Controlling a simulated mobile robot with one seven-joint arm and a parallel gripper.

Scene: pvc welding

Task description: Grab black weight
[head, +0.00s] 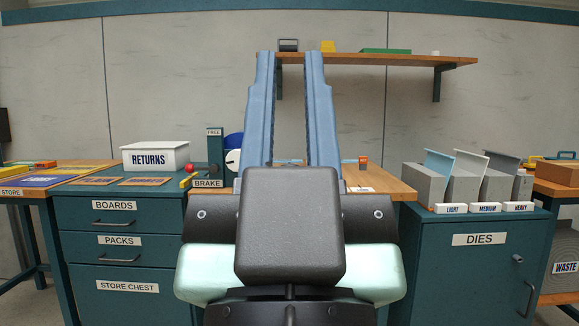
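A small black block-like thing (288,45), which looks like the black weight, stands at the left end of the high wooden shelf (400,59). Its lower part lies close behind my fingertips in the picture. My gripper (290,58) fills the middle of the head view, with two long blue fingers pointing away from me. The fingers are apart and I see only wall, shelf and bench between them. The tips overlap the shelf's left end in the picture; the distance left to the black thing cannot be judged.
A yellow block (328,46) and a green flat thing (385,51) are also on the shelf. Below are a wooden bench (385,185), a white RETURNS box (155,157) on the left cabinet, and grey bins (425,185) on the DIES cabinet (470,270). My arm hides the middle.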

